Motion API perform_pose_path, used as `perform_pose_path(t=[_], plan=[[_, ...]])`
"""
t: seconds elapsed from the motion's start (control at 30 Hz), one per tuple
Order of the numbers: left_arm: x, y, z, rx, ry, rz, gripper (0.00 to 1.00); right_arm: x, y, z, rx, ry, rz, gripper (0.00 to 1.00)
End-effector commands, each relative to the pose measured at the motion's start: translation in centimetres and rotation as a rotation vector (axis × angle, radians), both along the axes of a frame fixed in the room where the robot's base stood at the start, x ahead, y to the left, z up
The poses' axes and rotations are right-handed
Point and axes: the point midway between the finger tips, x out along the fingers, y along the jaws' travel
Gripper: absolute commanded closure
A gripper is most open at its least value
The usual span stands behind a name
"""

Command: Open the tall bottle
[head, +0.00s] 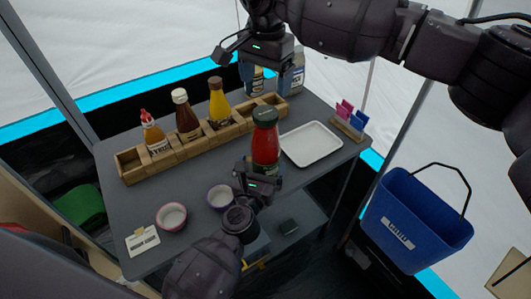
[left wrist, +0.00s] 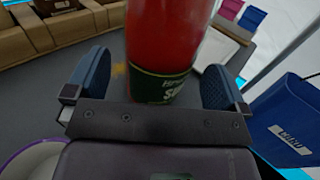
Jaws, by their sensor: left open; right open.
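The tall bottle (head: 265,145) is red with a dark green cap (head: 265,115) and stands upright on the grey table. In the left wrist view the tall bottle (left wrist: 165,35) fills the space ahead of the palm, its dark label at the bottom. My left gripper (head: 258,170) is open at the bottle's near side, low down, with one blue-padded finger to each side of it; I cannot tell whether the pads touch it. It also shows in the left wrist view (left wrist: 157,80). My right gripper (head: 262,65) is open above and behind the bottle, apart from the cap.
A wooden rack (head: 185,145) with several sauce bottles runs behind the bottle. A white tray (head: 311,143) lies to its right. Two small bowls, one pink (head: 172,216) and one purple (head: 221,197), stand at front left. A blue bin (head: 415,220) is beyond the table's right edge.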

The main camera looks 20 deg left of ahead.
Motion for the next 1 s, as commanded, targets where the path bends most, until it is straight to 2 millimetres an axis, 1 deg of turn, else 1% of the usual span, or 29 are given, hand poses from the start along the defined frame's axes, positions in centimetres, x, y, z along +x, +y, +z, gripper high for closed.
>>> perform_pose_path(t=[0.03, 0.1, 0.3, 0.47, 0.7, 0.73, 0.77, 1.0], plan=[[0.8, 0.0, 0.0, 0.000, -0.001, -0.001, 0.00, 0.0, 0.0, 0.0, 0.000, 0.000, 0.000, 0.17], [1.7, 0.1, 0.1, 0.001, -0.002, 0.000, 0.00, 0.0, 0.0, 0.0, 0.000, 0.001, 0.000, 0.17], [3.5, 0.3, 0.0, 0.001, 0.000, 0.000, 0.00, 0.0, 0.0, 0.0, 0.001, 0.001, 0.000, 0.17], [4.1, 0.4, 0.0, 0.001, 0.000, 0.001, 0.00, 0.0, 0.0, 0.0, 0.001, 0.001, 0.000, 0.17], [4.1, 0.4, 0.0, 0.001, 0.000, 0.001, 0.00, 0.0, 0.0, 0.0, 0.001, 0.001, 0.000, 0.17], [4.1, 0.4, 0.0, 0.001, 0.000, 0.001, 0.02, 0.0, 0.0, 0.0, 0.001, 0.001, 0.000, 0.17], [4.1, 0.4, 0.0, 0.001, 0.000, 0.001, 0.06, 0.0, 0.0, 0.0, 0.001, 0.001, 0.000, 0.17], [4.1, 0.4, 0.0, 0.001, 0.000, 0.001, 0.43, 0.0, 0.0, 0.0, 0.001, 0.001, 0.000, 0.17]])
